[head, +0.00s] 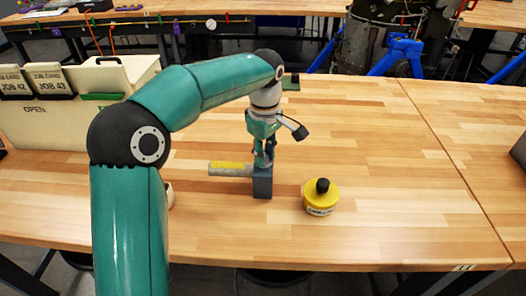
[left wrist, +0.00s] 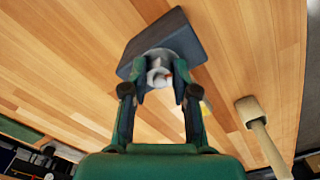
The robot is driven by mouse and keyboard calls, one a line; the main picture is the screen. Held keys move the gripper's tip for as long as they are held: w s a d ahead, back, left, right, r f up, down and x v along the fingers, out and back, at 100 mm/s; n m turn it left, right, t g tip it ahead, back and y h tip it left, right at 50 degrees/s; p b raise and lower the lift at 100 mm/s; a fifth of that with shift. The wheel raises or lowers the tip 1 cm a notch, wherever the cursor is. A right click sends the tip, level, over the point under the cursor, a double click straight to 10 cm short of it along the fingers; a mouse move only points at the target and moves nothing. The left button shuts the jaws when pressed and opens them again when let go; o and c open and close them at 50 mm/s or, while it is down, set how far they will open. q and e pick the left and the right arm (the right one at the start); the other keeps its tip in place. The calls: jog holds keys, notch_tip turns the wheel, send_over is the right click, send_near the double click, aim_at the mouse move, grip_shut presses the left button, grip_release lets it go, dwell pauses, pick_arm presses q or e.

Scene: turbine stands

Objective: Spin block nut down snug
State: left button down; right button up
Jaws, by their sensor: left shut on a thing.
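A dark grey block (head: 262,186) stands on the wooden bench in the head view, below my left gripper (head: 264,160). In the left wrist view the block (left wrist: 186,36) carries a round light-metal nut (left wrist: 157,66) around a stud. The fingers of my left gripper (left wrist: 159,88) are on either side of the nut, shut on it. The gripper points down from above the block. The fingertips partly hide the nut, so how closely it sits against the block cannot be told. My right gripper is not in view.
A yellow tub with a black knob (head: 321,200) stands right of the block. A grey-and-yellow bar (head: 230,169) lies to its left. A pale mallet-like tool (left wrist: 248,112) shows in the wrist view. Cream job bins (head: 40,130) stand at left.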

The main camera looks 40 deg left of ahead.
pick_arm(q)
jog(key=m+p, duration=0.1)
jog(key=m, duration=0.3)
jog(key=shift+s+p, duration=0.15)
jog(key=shift+p, duration=0.15)
jog(key=m+p, duration=0.1)
jog(key=m, duration=0.3)
jog(key=shift+s+m, duration=0.1)
jog(key=shift+m, duration=0.3)
jog(key=m+p, duration=0.1)
jog(key=m, duration=0.3)
jog(key=shift+a+m+p, duration=0.1)
jog(key=shift+m+p, duration=0.2)
jog(key=shift+p, duration=0.1)
jog(key=shift+f+m+p, duration=0.15)
jog(key=shift+m+p, duration=0.2)
jog(key=shift+m, duration=1.25)
jog(key=shift+s, duration=0.1)
jog(key=c, duration=0.9)
grip_release()
